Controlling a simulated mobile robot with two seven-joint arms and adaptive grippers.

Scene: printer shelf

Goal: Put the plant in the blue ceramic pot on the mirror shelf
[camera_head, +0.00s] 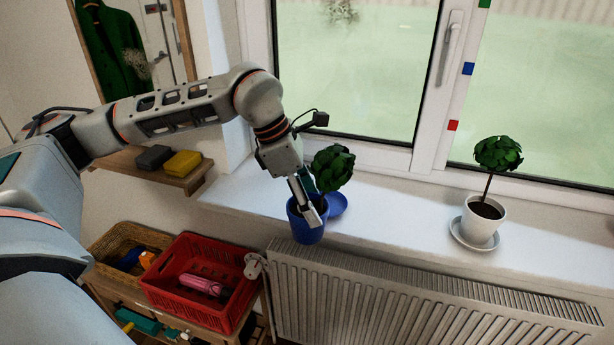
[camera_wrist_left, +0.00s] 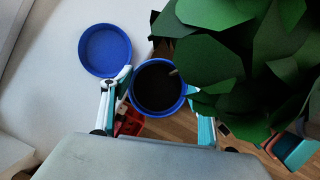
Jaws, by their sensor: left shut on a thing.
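The plant in the blue ceramic pot (camera_head: 306,228) has a round green leafy crown (camera_head: 333,168). My left gripper (camera_head: 312,208) is shut on the blue pot, with a finger over its near side. In the left wrist view the pot (camera_wrist_left: 158,88) with dark soil sits between the fingers, and leaves cover the right side. The pot is at the sill's front edge, apart from its blue saucer (camera_head: 337,204), which also shows empty in the left wrist view (camera_wrist_left: 104,50). The mirror shelf (camera_head: 198,182) is a wooden ledge under the mirror at left. My right gripper is out of view.
A dark block (camera_head: 153,157) and a yellow block (camera_head: 183,163) lie on the mirror shelf. A white-potted plant (camera_head: 483,220) stands on the sill at right. A red crate (camera_head: 182,270) and a wicker basket stand below. A radiator (camera_head: 420,300) is under the sill.

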